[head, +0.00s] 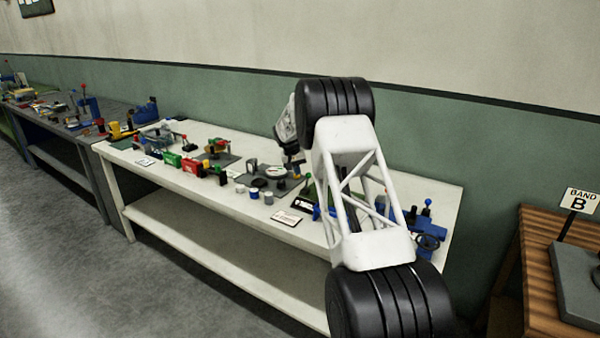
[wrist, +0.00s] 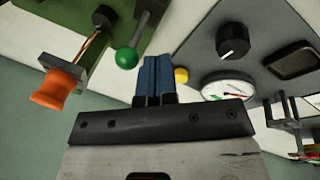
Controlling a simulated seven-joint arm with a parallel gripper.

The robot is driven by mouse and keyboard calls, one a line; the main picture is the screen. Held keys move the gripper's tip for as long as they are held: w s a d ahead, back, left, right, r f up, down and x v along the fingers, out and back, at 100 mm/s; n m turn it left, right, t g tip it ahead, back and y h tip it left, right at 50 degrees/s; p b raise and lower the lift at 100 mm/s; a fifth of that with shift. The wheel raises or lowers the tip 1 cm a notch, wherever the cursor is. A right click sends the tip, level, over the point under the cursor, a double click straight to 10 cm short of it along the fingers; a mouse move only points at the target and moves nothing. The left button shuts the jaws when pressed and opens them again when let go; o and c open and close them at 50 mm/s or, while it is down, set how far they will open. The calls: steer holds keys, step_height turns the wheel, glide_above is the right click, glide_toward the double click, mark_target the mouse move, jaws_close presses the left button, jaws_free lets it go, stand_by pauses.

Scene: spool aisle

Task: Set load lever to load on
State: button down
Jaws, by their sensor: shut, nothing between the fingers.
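My gripper (wrist: 157,62) is shut and empty, its blue fingers together in the wrist view. In the head view my gripper (head: 294,162) hangs low over the white bench, partly hidden by my arm. Just left of the fingers in the wrist view is a lever with a green ball (wrist: 127,58) on a dark stem, beside a green base plate. The ball looks apart from the fingers. No readable label shows which lever is the load lever or its position.
The wrist view shows an orange knob (wrist: 60,88), a yellow button (wrist: 181,75), a black dial (wrist: 232,40) and a round gauge (wrist: 228,88) nearby. In the head view the white bench (head: 190,190) is crowded with devices; a wooden table (head: 538,265) stands at right.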

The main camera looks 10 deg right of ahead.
steer(key=a+v, duration=0.1)
steer(key=v, duration=1)
steer(key=shift+w+a+r, duration=0.2)
steer(key=shift+w, duration=0.5)
